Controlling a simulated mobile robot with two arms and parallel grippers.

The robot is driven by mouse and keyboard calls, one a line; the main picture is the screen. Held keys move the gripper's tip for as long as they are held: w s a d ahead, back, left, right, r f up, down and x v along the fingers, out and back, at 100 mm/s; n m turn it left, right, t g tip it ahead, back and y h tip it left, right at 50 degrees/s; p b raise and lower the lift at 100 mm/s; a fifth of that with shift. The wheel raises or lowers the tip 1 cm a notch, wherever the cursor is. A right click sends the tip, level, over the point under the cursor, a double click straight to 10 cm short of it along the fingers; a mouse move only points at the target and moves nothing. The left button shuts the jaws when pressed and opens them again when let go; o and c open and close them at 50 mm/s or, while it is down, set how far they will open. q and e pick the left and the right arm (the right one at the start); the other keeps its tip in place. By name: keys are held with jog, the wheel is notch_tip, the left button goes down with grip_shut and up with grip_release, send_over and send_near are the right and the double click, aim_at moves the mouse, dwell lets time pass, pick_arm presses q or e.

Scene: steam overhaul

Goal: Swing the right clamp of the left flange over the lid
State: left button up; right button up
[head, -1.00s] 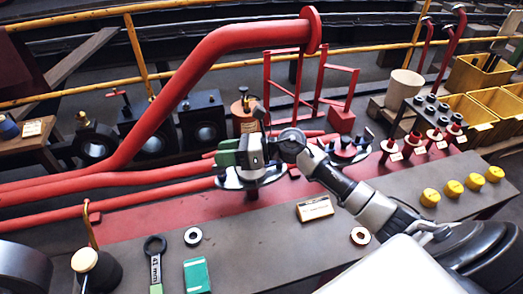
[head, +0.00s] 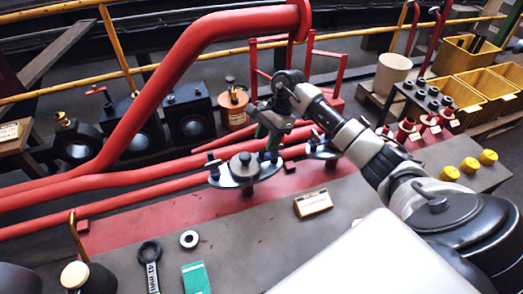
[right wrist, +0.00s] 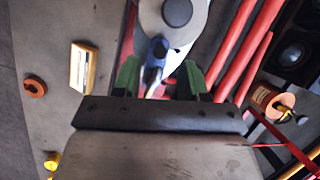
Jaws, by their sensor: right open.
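The left flange (head: 231,182) is a round disc on the red pipework, with a grey lid (head: 244,168) on top. Its left clamp, with a blue top (head: 212,163), stands at the left edge. The right clamp is partly hidden behind my right gripper (head: 268,142) in the head view. In the right wrist view the right clamp (right wrist: 157,50) shows as a blue piece with a pale bar at the lid's edge. My right gripper's green fingers (right wrist: 158,78) are open on either side of it; I cannot tell if they touch it. My left gripper is not in view.
A second flange (head: 322,152) is close on the right. A thick red pipe (head: 190,68) rises behind and to the left. A label plate (head: 312,203), a wrench (head: 150,256), a ring (head: 189,239) and a green box (head: 196,278) lie on the bench.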

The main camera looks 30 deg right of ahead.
aim_at(262, 150)
jog(key=x, duration=0.5)
jog(key=c, duration=0.7)
jog(key=shift+w+d+m, duration=0.1)
jog(key=shift+m, duration=0.2)
grip_shut()
jog(key=shift+w+b, duration=0.1)
jog(key=shift+b, duration=0.25)
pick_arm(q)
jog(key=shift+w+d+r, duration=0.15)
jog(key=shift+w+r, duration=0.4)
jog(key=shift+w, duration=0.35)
pick_arm(e)
jog(key=shift+r, duration=0.1)
